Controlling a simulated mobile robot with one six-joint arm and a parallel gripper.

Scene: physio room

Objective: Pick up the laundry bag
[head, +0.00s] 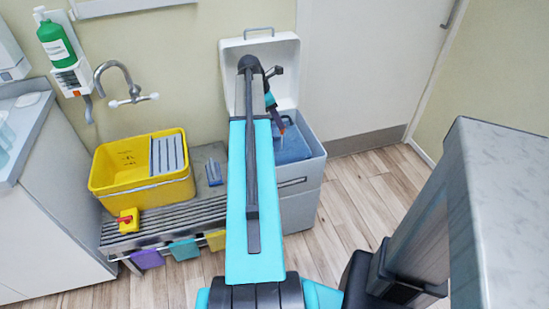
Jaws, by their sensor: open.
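A blue item that looks like the laundry bag (296,149) lies inside a grey bin (300,205) with its white lid (287,50) standing open. Only the part of the bag to the right of my arm shows; my arm hides the rest. My gripper (282,128) points down over the bin's opening, just above the bag. It is small in the view and looks open, with nothing seen in it. I cannot tell whether its tips touch the bag.
Left of the bin, a slatted metal bench (160,222) carries a yellow bucket (125,185) and a small yellow item with a red part (128,219). A tap (118,76) is on the wall. A grey-topped block (510,170) stands at right. Wooden floor (365,190) is clear by the door.

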